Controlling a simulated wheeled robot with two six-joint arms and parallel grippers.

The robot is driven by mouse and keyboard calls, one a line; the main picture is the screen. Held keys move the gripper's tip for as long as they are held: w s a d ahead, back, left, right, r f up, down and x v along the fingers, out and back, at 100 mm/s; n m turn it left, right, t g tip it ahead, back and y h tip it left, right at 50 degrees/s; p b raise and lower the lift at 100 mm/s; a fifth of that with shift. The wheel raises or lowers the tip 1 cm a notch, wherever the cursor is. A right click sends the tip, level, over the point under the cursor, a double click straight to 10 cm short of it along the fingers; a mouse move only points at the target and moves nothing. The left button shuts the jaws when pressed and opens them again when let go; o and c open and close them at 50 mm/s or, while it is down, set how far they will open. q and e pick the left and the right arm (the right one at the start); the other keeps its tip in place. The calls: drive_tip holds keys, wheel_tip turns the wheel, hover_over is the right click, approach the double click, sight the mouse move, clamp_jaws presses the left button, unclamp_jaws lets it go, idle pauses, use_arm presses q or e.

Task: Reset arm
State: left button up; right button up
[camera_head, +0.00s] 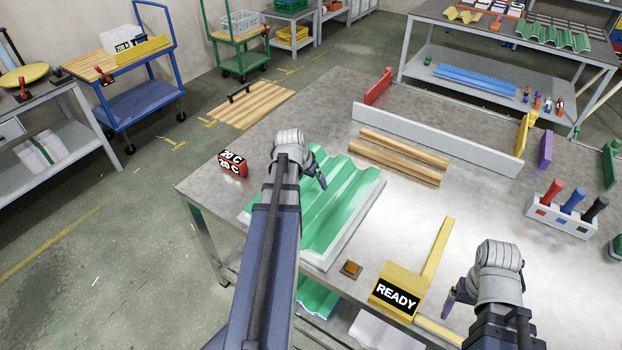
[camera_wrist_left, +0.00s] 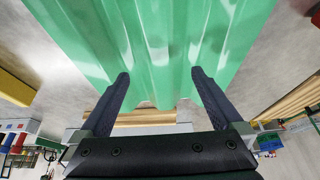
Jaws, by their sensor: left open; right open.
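My left gripper (camera_head: 320,181) is above the green corrugated sheet (camera_head: 335,208), which lies on a pale tray or board on the metal table. In the left wrist view the left gripper (camera_wrist_left: 160,78) is open, with the green sheet (camera_wrist_left: 150,40) showing beyond and between its fingers. No object is held there. Whether the fingertips touch the sheet cannot be told. My right gripper (camera_head: 448,297) is open near the table's front edge, right of the yellow READY sign (camera_head: 397,290); its fingers are small and partly hidden by the wrist.
A red 20 C block (camera_head: 232,164) stands at the table's left. Wooden strips (camera_head: 400,158) and a long grey bar (camera_head: 435,139) lie behind the sheet. An orange button block (camera_head: 351,269) is in front. A white holder (camera_head: 563,217) with coloured handles stands right. The table's centre right is clear.

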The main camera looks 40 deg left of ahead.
sight(316, 189)
use_arm(q)
drive_tip(key=shift+f, duration=0.1)
use_arm(e)
drive_tip(key=shift+f, duration=0.1)
use_arm(q)
drive_tip(key=b+x, duration=0.7)
drive_tip(key=x, duration=0.1)
use_arm(e)
wheel_tip(316, 189, down, 7)
drive_tip(key=shift+f, duration=0.1)
use_arm(q)
drive_tip(key=shift+r, duration=0.35)
use_arm(e)
drive_tip(key=shift+r, duration=0.3)
use_arm(q)
drive_tip(key=shift+s, duration=0.1)
drive_tip(key=shift+f, duration=0.15)
use_arm(e)
drive_tip(key=shift+f, duration=0.2)
